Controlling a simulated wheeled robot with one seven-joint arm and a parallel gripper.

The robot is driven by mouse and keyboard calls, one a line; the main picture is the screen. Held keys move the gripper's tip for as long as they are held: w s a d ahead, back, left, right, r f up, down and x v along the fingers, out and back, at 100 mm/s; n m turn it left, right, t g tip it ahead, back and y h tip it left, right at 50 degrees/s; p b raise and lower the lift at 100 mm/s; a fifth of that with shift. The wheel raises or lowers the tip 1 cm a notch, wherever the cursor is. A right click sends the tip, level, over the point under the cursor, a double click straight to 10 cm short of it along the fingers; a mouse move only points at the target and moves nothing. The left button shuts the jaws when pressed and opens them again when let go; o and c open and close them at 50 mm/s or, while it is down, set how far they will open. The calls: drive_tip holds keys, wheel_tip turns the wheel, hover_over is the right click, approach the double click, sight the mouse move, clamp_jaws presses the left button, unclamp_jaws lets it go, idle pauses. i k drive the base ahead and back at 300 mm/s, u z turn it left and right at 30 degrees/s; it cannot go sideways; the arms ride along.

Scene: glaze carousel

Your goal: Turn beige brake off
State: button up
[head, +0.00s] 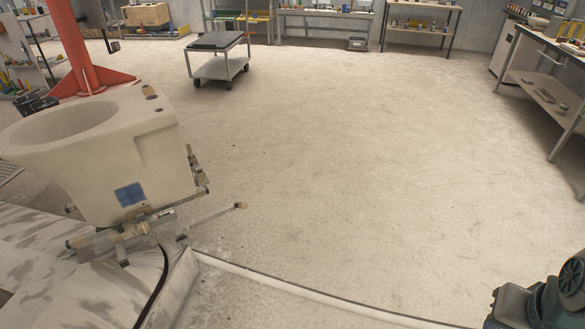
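A white toilet-shaped ceramic piece (150,160) stands at the left on a metal carriage (135,232). A thin rod or lever (212,215) with a beige tip (240,206) sticks out to the right from the carriage, low over the floor. My gripper is not in view; a dark part at the bottom right corner looks like my own arm.
A pale curved rail or edge (300,292) runs along the floor from the carriage toward the bottom right. A red post (80,50) stands behind the ceramic piece. A grey cart (218,68), shelves and a workbench (545,75) line the back and right. The middle floor is clear.

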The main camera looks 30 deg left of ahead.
sight(239, 205)
drive_tip(key=u, duration=0.15)
drive_tip(key=i, duration=1.65)
drive_tip(key=u, duration=1.1)
drive_tip(key=i, duration=1)
drive_tip(key=u, duration=1.55)
drive_tip(key=i, duration=0.7)
drive_tip(key=u, duration=0.4)
